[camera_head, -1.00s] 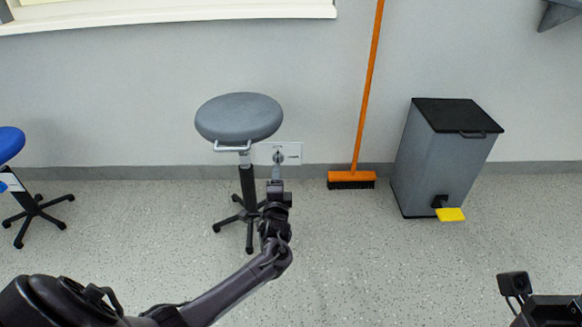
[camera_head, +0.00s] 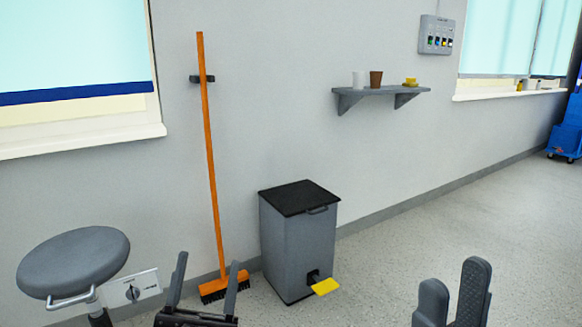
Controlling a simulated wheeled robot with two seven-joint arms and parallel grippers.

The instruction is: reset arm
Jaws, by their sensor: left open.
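My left gripper (camera_head: 207,264) is at the bottom of the head view, left of centre. Its two dark fingers point up and stand well apart, with nothing between them. My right gripper (camera_head: 453,274) is at the bottom right. Its two thick dark fingers stand upright with a gap between them and hold nothing visible. The rotary switch (camera_head: 132,293) is a dark knob on a white wall plate (camera_head: 150,281) low on the wall, left of my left gripper and apart from it in the picture. The knob is small, so its exact setting is hard to tell.
A grey stool (camera_head: 73,262) stands at the lower left, beside the switch plate. An orange broom (camera_head: 211,165) leans on the wall behind my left gripper. A grey pedal bin (camera_head: 290,250) stands right of it. A wall shelf (camera_head: 380,91) holds cups. Floor at right is open.

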